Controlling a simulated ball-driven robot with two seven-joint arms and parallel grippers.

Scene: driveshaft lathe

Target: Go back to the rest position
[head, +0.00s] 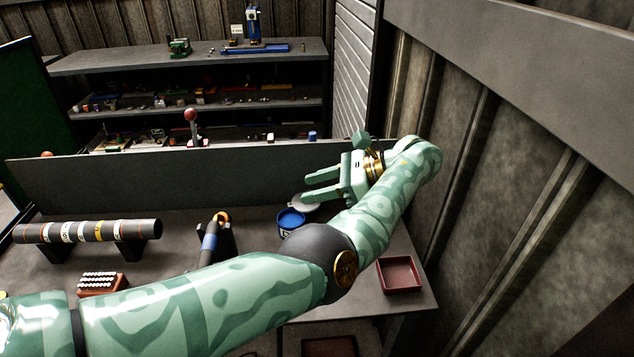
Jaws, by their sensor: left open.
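My left arm, green with a camouflage pattern, comes in from the lower left and reaches across the bench to the right. My left gripper (308,187) is at its end, above the back right part of the bench. Its two green fingers point left and stand apart, with nothing between them. Below the fingers are an open blue can (291,222) and a pale round lid. My right gripper is not in view.
A driveshaft (88,231) lies on black supports at the left of the bench. A red block (101,284) with white pieces, a tool on a black stand (227,241) and a red tray (399,275) are on the bench. A grey panel (150,180) and the right wall bound it.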

